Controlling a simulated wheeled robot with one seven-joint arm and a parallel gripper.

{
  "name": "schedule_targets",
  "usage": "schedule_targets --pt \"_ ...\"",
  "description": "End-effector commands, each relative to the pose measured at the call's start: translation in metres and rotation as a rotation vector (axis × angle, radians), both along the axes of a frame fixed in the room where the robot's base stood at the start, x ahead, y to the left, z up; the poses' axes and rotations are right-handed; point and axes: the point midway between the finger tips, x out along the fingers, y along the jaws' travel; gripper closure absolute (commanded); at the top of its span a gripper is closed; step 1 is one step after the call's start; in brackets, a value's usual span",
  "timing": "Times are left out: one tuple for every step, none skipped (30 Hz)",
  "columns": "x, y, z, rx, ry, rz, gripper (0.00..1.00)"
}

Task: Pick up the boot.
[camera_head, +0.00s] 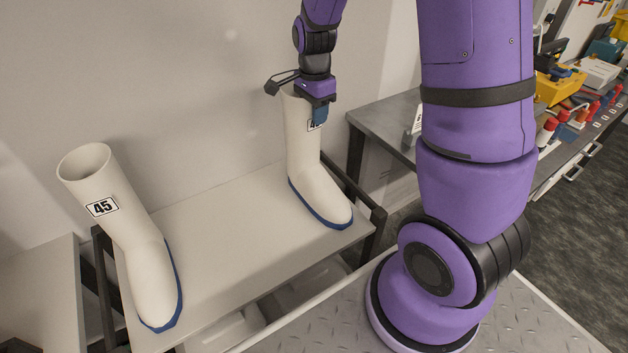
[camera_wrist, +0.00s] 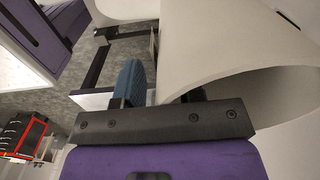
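One white boot (camera_head: 305,165) with a blue sole stands at the right end of the bench. A second white boot (camera_head: 137,248), labelled 45, stands at the left end. My gripper (camera_head: 320,112) is at the top rim of the right boot, partly covering its label. In the wrist view, one blue finger (camera_wrist: 132,83) is outside that boot's shaft, close beside its wall (camera_wrist: 215,45). The other finger goes into the boot opening, and its tip is hidden by the wall. I cannot tell whether both fingers press on the wall.
The pale bench (camera_head: 225,225) is clear between the boots. A wall stands close behind it. A dark-legged grey table (camera_head: 385,122) is at the right, and a worktop with colourful tools (camera_head: 575,90) lies beyond my arm.

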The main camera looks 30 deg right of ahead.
Motion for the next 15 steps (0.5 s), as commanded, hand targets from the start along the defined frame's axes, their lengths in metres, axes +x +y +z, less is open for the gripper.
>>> schedule_targets --pt "0.0001 0.0 -0.0002 0.0 0.0 0.0 0.65" --pt "0.0 0.0 -0.0004 0.0 0.0 0.0 0.65" --pt "0.0001 0.0 -0.0007 0.0 0.0 0.0 0.65" --pt "0.0001 0.0 -0.001 0.0 0.0 0.0 0.65" --pt "0.0001 0.0 -0.0008 0.0 0.0 0.0 0.72" --pt "0.0001 0.0 -0.0008 0.0 0.0 0.0 0.81" --pt "0.0001 0.0 -0.0008 0.0 0.0 0.0 0.88" --pt "0.0001 0.0 -0.0008 0.0 0.0 0.0 0.95" --pt "0.0 0.0 -0.0008 0.0 0.0 0.0 1.0" --pt "0.0 0.0 -0.0008 0.0 0.0 0.0 1.0" --pt "0.0 0.0 -0.0008 0.0 0.0 0.0 1.0" --pt "0.0 0.0 -0.0008 0.0 0.0 0.0 1.0" --pt "0.0 0.0 -0.0008 0.0 0.0 0.0 1.0" --pt "0.0 0.0 -0.0008 0.0 0.0 0.0 1.0" --pt "0.0 0.0 -0.0008 0.0 0.0 0.0 1.0"
